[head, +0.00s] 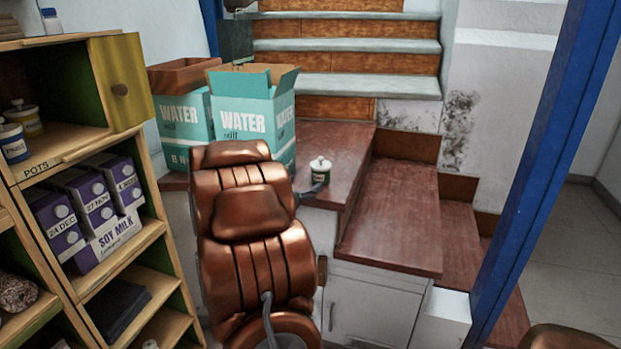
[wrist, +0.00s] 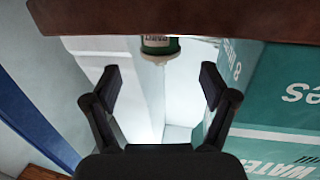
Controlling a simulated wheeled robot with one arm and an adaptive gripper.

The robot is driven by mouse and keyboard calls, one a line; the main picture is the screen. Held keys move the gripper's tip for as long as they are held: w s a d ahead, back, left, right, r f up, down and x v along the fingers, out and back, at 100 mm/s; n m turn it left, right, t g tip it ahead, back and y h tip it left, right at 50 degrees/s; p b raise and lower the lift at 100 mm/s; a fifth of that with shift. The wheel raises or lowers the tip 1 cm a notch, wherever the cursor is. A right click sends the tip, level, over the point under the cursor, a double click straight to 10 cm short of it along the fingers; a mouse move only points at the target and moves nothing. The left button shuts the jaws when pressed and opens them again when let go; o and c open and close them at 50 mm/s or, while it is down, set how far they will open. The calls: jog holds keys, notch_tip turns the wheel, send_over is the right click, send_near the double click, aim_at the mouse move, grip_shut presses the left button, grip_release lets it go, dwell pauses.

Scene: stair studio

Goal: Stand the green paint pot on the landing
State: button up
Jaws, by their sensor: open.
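The green paint pot (head: 320,170), with a white lid and pale label, stands upright on the red-brown landing (head: 346,150) near its front, right of the water cartons. The wrist view is upside down; there the pot (wrist: 160,46) has its base against the landing's brown slab (wrist: 220,22). My gripper (wrist: 160,76) is open and empty, with the pot ahead of the gap between its fingertips, apart from them. In the head view my copper arm hides most of the gripper; a dark finger shows beside the pot's base.
A wooden shelf (head: 100,190) with pots and soy milk cartons is at left. Steps (head: 395,215) descend to the right, by a blue post (head: 545,160). Stairs (head: 345,60) rise behind.

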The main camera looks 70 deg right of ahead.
jog(key=shift+a, duration=0.85)
